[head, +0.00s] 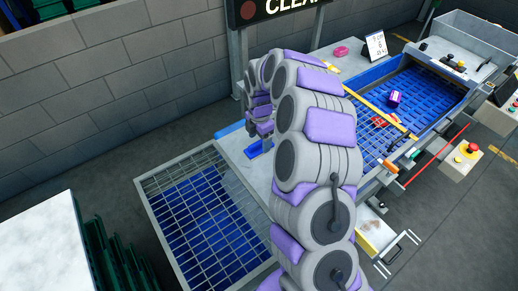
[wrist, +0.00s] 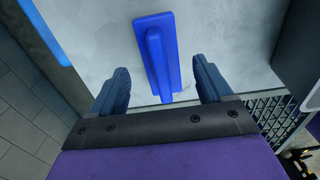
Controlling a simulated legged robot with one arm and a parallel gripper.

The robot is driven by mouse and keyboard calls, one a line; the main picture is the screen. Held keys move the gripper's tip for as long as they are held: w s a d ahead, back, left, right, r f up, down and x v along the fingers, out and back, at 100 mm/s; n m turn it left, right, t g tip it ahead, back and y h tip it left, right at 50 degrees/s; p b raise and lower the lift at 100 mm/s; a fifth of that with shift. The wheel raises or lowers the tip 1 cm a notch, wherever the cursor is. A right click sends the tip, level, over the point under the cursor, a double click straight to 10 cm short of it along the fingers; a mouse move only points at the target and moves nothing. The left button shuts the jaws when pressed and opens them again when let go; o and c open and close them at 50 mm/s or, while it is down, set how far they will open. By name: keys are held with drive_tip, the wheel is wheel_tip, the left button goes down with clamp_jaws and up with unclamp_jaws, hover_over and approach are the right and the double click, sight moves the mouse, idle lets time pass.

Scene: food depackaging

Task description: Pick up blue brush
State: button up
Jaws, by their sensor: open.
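The blue brush (wrist: 157,50) lies on a pale grey metal surface (wrist: 220,25). In the wrist view its long flat block and raised handle run away from me, slightly tilted. My gripper (wrist: 158,76) is open and empty, with one dark finger on each side of the brush's near end and gaps between them and the brush. In the head view my gripper is small and partly hidden by my arm, and the brush shows as a blue patch (head: 256,150) beneath it.
A lighter blue strip (wrist: 45,32) lies along the surface's left edge. A wire grid (head: 190,190) over a blue base is in front. A blue-floored tray (head: 440,95) with a purple item (head: 394,97) and a red item (head: 384,120) is at the right. A grey wall stands behind.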

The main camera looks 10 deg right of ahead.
sight(259, 141)
wheel_tip(259, 141, down, 3)
drive_tip(key=shift+f, duration=0.1)
drive_tip(key=c, duration=1.3)
wheel_tip(259, 141, up, 10)
drive_tip(key=shift+a+r+p, duration=0.1)
drive_tip(key=shift+p, duration=0.45)
drive_tip(key=o, duration=0.7)
drive_tip(key=c, duration=0.4)
drive_tip(key=shift+s, duration=0.1)
